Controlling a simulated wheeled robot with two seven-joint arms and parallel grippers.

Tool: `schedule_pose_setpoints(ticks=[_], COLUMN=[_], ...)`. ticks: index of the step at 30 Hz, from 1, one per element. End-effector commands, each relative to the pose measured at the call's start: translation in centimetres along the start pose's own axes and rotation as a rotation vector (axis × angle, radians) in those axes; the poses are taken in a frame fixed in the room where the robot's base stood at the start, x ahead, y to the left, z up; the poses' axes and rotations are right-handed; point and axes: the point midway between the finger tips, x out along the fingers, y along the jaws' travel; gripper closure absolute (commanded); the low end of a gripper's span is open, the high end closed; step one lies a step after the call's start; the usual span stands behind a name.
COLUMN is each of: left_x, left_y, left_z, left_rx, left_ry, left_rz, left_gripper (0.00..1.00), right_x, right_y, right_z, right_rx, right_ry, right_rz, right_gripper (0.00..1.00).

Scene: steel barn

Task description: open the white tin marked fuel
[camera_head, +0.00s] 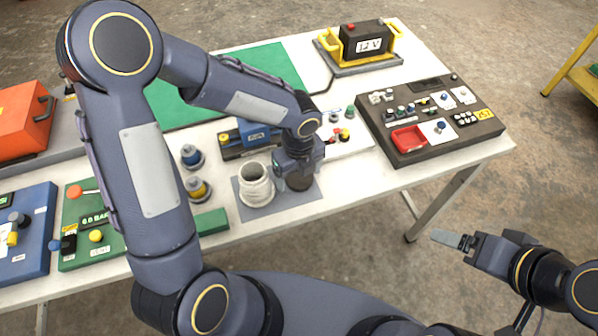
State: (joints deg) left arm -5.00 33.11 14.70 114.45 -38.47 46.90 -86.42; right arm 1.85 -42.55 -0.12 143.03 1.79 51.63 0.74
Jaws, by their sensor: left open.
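A white, round, ribbed container (256,187) stands upright on a grey mat near the table's front edge. It may be the tin, but I cannot read any fuel marking on it. Its top looks open or recessed. My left gripper (297,180) is open and points down just right of the container. A dark round shape is under the gripper, and I cannot tell whether the fingers touch anything. My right gripper (452,238) hangs off the table at the lower right, pointing left; its finger gap does not show.
A dark panel (437,147) with a red tray fills the table's right end. A black 12V battery (365,40) sits at the back. Blue (28,235) and green (77,262) boards lie at the left, an orange case (22,125) behind. Two small knobbed pots (192,157) stand left of the container.

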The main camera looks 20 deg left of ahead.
Motion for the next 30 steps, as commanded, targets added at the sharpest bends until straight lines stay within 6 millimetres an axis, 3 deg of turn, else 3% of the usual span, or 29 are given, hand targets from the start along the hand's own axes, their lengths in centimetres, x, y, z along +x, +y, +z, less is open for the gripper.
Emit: schedule_pose_setpoints(ticks=[7, 21, 30], left_x=[-1.9, -11.1, -12.5], left_y=[-0.1, -0.1, 0.1], left_z=[0.1, 0.1, 0.0], left_rx=[-0.002, -0.002, -0.008], left_ry=[-0.003, -0.002, 0.0], left_rz=[-0.004, -0.003, -0.002], left_gripper=[0.19, 0.19, 0.19], right_x=[-0.4, -1.0, -1.1], right_y=[-0.2, -0.5, -0.5], right_z=[-0.2, -0.5, -0.5], right_rx=[0.0, 0.0, 0.0], right_ry=[0.0, 0.0, 0.0], right_rz=[0.0, 0.0, 0.0], right_gripper=[0.16, 0.16, 0.16])
